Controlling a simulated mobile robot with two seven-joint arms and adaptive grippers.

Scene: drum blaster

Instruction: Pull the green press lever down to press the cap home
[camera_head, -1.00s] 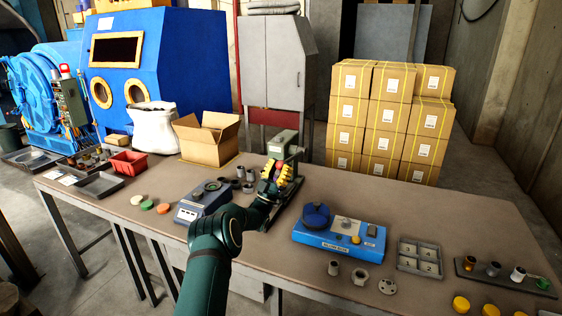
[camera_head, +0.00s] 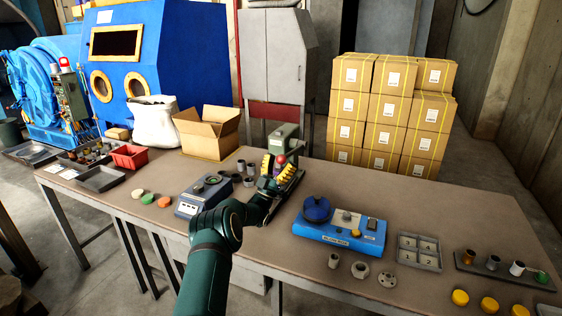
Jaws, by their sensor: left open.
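A small grey-green bench press (camera_head: 284,138) stands on the table at the middle, in front of the grey cabinet. A red ball-shaped knob (camera_head: 280,160) shows on its front, just beyond my left gripper. My left gripper (camera_head: 274,176), with yellow finger pads, is open at the front of the press, close below the knob. I cannot tell whether it touches the knob or the lever. The gripper hides the lower part of the press, so the lever arm and the cap cannot be made out. My right gripper is out of view.
A blue-grey device (camera_head: 203,193) stands left of my arm, with grey cylinders (camera_head: 241,166) behind it. A blue unit (camera_head: 340,231) with a round dial is at right, beside a compartment tray (camera_head: 419,251). An open carton (camera_head: 207,134) stands behind.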

